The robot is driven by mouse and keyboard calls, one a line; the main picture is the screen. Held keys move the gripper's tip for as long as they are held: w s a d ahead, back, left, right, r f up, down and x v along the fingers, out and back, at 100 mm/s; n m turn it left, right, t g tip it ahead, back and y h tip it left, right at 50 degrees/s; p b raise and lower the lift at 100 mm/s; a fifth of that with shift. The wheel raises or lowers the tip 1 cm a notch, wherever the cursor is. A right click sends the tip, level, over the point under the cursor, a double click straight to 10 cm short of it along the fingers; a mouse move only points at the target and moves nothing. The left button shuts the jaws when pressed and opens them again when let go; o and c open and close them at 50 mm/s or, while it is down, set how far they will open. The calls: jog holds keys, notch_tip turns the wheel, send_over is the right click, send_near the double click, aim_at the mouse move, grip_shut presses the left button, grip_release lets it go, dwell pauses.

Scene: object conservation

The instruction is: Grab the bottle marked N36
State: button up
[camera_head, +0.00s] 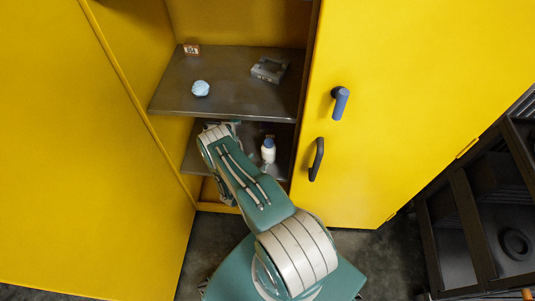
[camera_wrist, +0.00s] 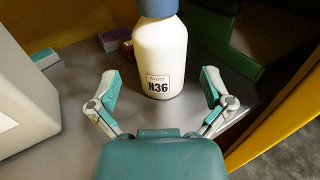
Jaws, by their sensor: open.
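The white bottle marked N36 (camera_wrist: 160,58) stands upright on a grey shelf, with a blue cap (camera_wrist: 157,8) partly cut off by the top of the wrist view. Its label faces my gripper (camera_wrist: 161,92). My gripper is open, with one finger on each side of the bottle's near side and a gap to it on both sides. In the head view, a white bottle with a blue cap (camera_head: 268,151) stands on the lower shelf (camera_head: 283,165), right of my arm's end. My gripper is mostly hidden there behind my arm.
A large white container (camera_wrist: 25,85) stands close on the left in the wrist view. Small boxes (camera_wrist: 108,40) and a green object (camera_wrist: 235,35) are behind. The yellow cabinet (camera_head: 400,80) has an upper shelf (camera_head: 225,105) holding a light blue item (camera_head: 201,88) and a grey object (camera_head: 269,69).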

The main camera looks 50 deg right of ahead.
aim_at(265, 155)
jog(key=d, duration=0.4)
jog(key=w+d, duration=0.1)
jog(key=d, duration=0.1)
jog(key=shift+d+f, duration=0.1)
jog(key=shift+f, duration=0.05)
jog(key=shift+a, duration=0.25)
jog(key=shift+d, duration=0.15)
jog(key=c, duration=0.9)
jog(key=shift+d, duration=0.15)
